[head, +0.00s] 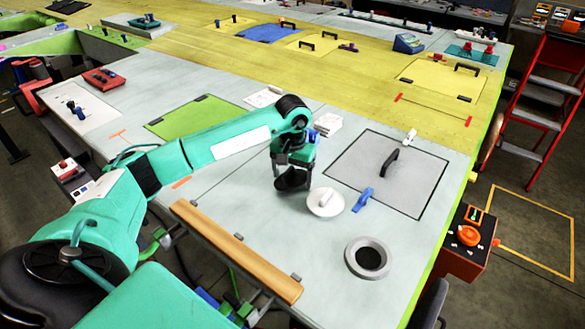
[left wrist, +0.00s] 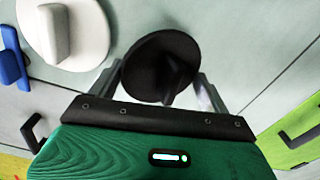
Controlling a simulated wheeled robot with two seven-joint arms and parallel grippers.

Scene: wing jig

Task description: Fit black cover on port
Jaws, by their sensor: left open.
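The black cover (head: 291,182) is a round dark disc lying on the pale wing panel. In the left wrist view the black cover (left wrist: 150,62) shows with its raised handle. My left gripper (head: 292,170) points down right over it. In the left wrist view its open fingers (left wrist: 162,82) stand apart on either side of the handle. I cannot tell whether they touch it. The port (head: 367,258) is a grey ring with a dark centre, near the panel's right edge. My right gripper is in no view.
A white cover with a handle (head: 325,203) lies close to the right of the black one. A blue clip (head: 362,198) is beside it. A square hatch with a black handle (head: 388,175) is behind. A wooden rail (head: 235,252) runs along the front edge.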

